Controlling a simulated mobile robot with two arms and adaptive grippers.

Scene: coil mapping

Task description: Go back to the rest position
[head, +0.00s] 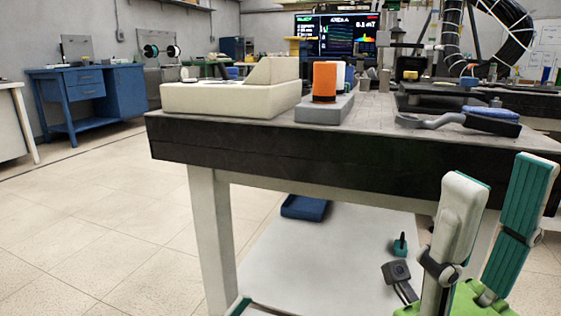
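My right gripper (503,172) is upright at the lower right, with two white and teal fingers on a green base. The fingers stand clearly apart with nothing between them. The gripper is in front of the workbench's near side, its fingertips overlapping the dark bench edge in the picture. My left gripper is not in view. The workbench (300,155) has a thick dark edge and a pale leg at the left.
A cream block fixture (225,99) and an orange cylinder (324,80) on a grey base stand on the bench. Dark tools (492,127) lie at its right. A blue tray (305,207) is below. Open floor lies left, before a blue desk (90,95).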

